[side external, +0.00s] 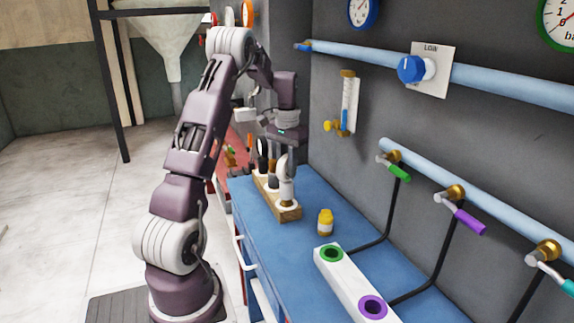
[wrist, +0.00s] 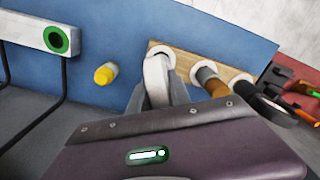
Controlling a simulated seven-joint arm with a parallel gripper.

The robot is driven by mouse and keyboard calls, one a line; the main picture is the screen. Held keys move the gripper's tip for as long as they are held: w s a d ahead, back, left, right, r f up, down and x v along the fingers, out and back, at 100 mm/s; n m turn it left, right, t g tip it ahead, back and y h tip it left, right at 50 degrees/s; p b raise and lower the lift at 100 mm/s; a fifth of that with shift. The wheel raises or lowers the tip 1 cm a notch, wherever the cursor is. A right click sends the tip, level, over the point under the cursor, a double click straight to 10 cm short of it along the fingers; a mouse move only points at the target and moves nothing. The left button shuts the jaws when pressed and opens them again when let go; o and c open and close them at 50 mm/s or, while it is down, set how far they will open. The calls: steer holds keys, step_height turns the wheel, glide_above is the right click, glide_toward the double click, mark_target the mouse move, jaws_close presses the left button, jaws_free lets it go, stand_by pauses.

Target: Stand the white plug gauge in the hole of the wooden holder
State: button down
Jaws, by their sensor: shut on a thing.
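The white plug gauge (side external: 287,190) is upright at the near end of the wooden holder (side external: 291,214). In the wrist view the gauge (wrist: 156,78) lines up with the end hole of the holder (wrist: 180,56), whose pale rim shows around its lower end. I cannot tell how deep it sits in the hole. My gripper (side external: 288,165) is shut on the upper part of the gauge, pointing down. Its fingers (wrist: 168,88) partly hide the gauge in the wrist view.
Gauges with orange (wrist: 214,86) and black (wrist: 270,108) handles stand in the holder beside the white one. A yellow bottle (side external: 325,222) stands on the blue bench nearby. A white block (side external: 345,277) with green and purple rings lies nearer. Pipes and valves line the wall.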

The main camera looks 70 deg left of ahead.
mark_target(287, 155)
steer(key=shift+f, duration=1.05)
steer(key=c, duration=1.1)
jaws_free()
step_height(287, 155, up, 7)
steer(key=shift+r, duration=0.1)
